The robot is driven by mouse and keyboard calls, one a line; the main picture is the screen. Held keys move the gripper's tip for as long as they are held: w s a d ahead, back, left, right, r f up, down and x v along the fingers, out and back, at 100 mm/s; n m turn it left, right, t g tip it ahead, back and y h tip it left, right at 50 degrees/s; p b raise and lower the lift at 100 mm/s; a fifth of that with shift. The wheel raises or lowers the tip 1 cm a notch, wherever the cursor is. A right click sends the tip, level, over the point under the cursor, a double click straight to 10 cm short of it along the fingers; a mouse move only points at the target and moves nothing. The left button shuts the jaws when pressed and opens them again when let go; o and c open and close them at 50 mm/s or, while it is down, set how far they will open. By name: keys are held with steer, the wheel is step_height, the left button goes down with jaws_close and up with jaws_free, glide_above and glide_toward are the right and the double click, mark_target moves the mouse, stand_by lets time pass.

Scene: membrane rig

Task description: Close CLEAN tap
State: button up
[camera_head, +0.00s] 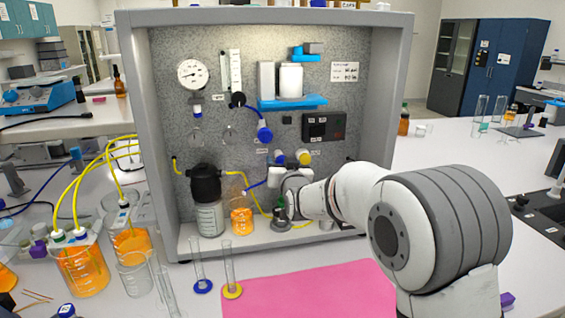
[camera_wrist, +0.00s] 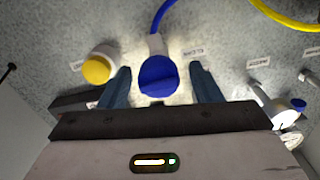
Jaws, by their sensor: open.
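A round blue tap knob (camera_wrist: 157,77) faces the wrist camera on the speckled panel. A label beside it appears to read CLEAN (camera_wrist: 193,53), upside down in this view. My gripper (camera_wrist: 161,71) is open, one finger on each side of the blue knob, with visible gaps. Whether the fingertips reach as deep as the knob is hard to tell. In the head view my gripper (camera_head: 284,182) is just below the blue knob (camera_head: 279,156), low on the panel. The tap's open or closed state cannot be read.
A yellow knob (camera_wrist: 97,69) sits close beside one finger. A white fitting (camera_wrist: 283,115) is on the other side. Below stand a black-capped filter bottle (camera_head: 208,190) and a beaker of orange liquid (camera_head: 241,220). The grey cabinet frame (camera_head: 385,95) encloses the panel.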

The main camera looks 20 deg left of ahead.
steer(key=shift+c, duration=0.4)
steer(key=c, duration=0.9)
steer(key=shift+f+m+b, duration=0.2)
steer(key=shift+m+b, duration=0.1)
steer(key=shift+b, duration=0.4)
steer(key=m+b, duration=0.1)
steer(key=b, duration=0.1)
steer(key=m+b, duration=0.1)
steer(key=b, duration=0.2)
steer(key=shift+f+m, duration=0.25)
steer(key=shift+m, duration=0.05)
steer(key=m+b, duration=0.6)
steer(key=b, duration=0.3)
steer(key=shift+d+b, duration=0.1)
steer(key=shift+b, duration=0.2)
steer(key=m+b, duration=0.4)
steer(key=shift+m+b, duration=0.3)
steer(key=shift+m, duration=0.1)
steer(key=shift+w+r+m+b, duration=0.15)
steer(key=shift+m+b, duration=0.8)
steer(key=shift+m, duration=0.95)
